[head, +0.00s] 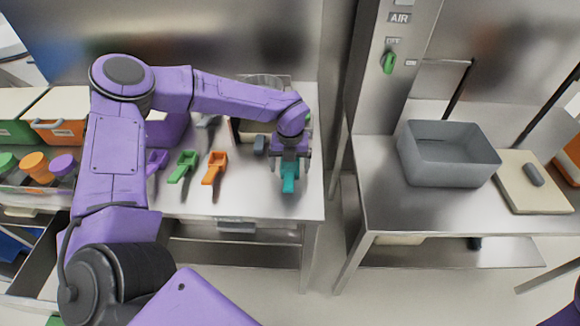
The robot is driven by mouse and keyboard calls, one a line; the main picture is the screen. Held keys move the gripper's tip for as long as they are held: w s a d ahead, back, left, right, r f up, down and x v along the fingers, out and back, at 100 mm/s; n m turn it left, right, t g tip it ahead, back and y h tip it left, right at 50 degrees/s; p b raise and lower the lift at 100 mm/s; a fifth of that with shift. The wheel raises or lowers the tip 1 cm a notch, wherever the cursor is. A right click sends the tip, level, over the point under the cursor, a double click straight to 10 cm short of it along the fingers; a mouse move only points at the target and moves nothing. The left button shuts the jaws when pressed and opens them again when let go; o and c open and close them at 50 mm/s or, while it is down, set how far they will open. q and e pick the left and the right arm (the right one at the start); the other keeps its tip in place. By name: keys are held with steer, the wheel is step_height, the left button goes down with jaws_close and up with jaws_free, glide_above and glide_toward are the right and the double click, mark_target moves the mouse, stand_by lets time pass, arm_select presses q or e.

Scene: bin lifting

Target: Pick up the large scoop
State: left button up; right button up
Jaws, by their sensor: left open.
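Several scoops lie in a row on the left steel table: a purple one (157,160), a green one (183,166), an orange one (214,168) and a teal one (290,180). Which is the large scoop is not certain from size alone. My left gripper (290,164) points down right over the teal scoop, at the table's right side. Its jaws are open, and they partly hide that scoop's far end. I cannot tell whether they touch it. My right gripper is out of view.
An open grey bin (450,181) stands on the right table, beside a beige board (525,197) with a grey block. A gap separates the two tables. Lidded tubs (36,163) stand at the far left. The left table's front right is clear.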

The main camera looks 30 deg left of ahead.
arm_select(q)
steer(key=c, duration=1.1)
steer(key=shift+o, duration=0.2)
